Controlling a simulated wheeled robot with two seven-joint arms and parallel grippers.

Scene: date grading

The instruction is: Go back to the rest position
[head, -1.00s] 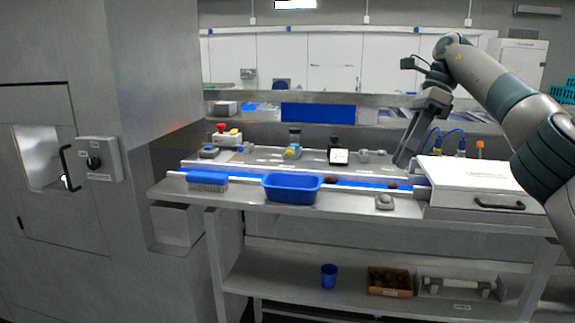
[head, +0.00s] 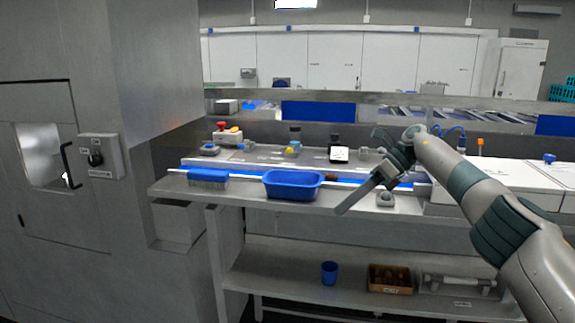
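My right arm comes in from the right, and its gripper (head: 343,210) points down and to the left over the front edge of the steel bench (head: 230,194). The gripper is seen side-on, so I cannot tell whether its fingers are open or shut. I see nothing hanging from it. A blue tray (head: 292,185) sits on the bench to the left of the gripper. A small dark brown item (head: 331,178) lies on the blue belt just behind. The gripper hides part of the belt. My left arm and gripper are not in view.
A white lidded box (head: 480,180) stands behind my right arm. A grey rounded device (head: 385,199) is close to the gripper. A blue cup (head: 329,273) and brown box (head: 390,279) stand on the lower shelf.

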